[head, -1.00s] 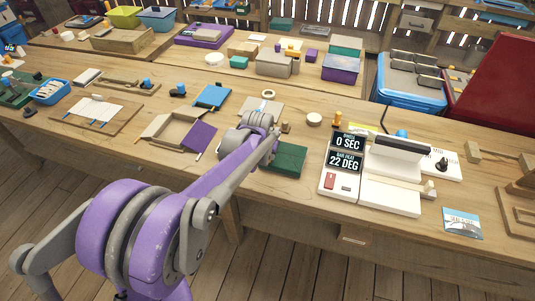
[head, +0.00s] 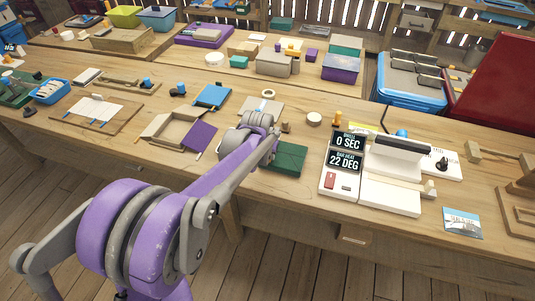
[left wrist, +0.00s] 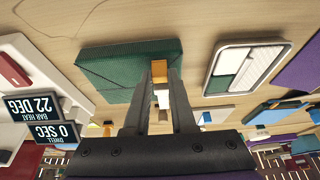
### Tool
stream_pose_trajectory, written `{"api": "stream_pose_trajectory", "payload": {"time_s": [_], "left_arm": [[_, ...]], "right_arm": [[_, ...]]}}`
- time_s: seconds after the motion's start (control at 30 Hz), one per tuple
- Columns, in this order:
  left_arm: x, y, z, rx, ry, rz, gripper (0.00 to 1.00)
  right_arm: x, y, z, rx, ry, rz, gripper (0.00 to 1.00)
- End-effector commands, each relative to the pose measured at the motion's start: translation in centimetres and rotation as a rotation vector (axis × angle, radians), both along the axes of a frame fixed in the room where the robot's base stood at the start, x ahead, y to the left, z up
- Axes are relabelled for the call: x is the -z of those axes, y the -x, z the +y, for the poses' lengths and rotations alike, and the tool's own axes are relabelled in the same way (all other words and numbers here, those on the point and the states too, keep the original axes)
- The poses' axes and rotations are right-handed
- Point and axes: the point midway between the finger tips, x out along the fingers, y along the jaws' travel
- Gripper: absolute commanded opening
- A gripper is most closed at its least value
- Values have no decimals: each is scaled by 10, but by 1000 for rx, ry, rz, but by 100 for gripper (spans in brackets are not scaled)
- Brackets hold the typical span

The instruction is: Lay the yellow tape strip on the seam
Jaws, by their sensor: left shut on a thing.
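My left gripper (left wrist: 160,85) is shut on a small orange-yellow piece (left wrist: 159,71), which looks like the yellow tape strip; its full shape is not clear. A pale piece shows between the fingers behind it. The fingertips are at the near edge of a dark green box (left wrist: 125,68), which has faint lines across its top; I cannot tell which is the seam, or whether the held piece touches the box. In the head view the green box (head: 288,160) sits near the table's front edge, partly behind my left arm, which hides the gripper. My right gripper is not in view.
A white heat-bar device (head: 390,195) with a display (head: 347,150) reading 0 SEC and 22 DEG stands right of the green box. An open cardboard tray (head: 170,132) with a purple flap lies to the left. A tape roll (head: 268,94) lies behind. Bare table surrounds the box's front.

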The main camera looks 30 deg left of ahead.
Motion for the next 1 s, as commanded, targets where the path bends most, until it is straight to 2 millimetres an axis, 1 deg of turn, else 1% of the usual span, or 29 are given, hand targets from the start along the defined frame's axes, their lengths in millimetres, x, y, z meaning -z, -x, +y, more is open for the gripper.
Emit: {"api": "stream_pose_trajectory", "payload": {"time_s": [0.07, 0.1, 0.17, 0.2, 0.3, 0.57, 0.67, 0.77, 1.0], "left_arm": [[0, 0, 0, 0, 0, 0, 0], [0, 0, 0, 0, 0, 0, 25], [0, 0, 0, 0, 0, 0, 36], [0, 0, 0, 0, 0, 0, 43], [0, 0, 0, 0, 0, 0, 58], [0, 0, 0, 0, 0, 0, 58], [-5, 2, -1, 0, 0, 0, 58], [-18, 7, -2, 0, 0, 0, 58], [-63, 25, -6, 0, 0, 0, 58]], "right_arm": [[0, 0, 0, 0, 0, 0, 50], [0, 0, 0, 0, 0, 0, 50], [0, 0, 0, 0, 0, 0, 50], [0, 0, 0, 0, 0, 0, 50], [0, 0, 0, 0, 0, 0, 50], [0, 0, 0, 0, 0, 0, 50], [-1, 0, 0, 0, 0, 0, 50], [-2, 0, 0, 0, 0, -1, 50], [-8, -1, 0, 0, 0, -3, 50]]}}
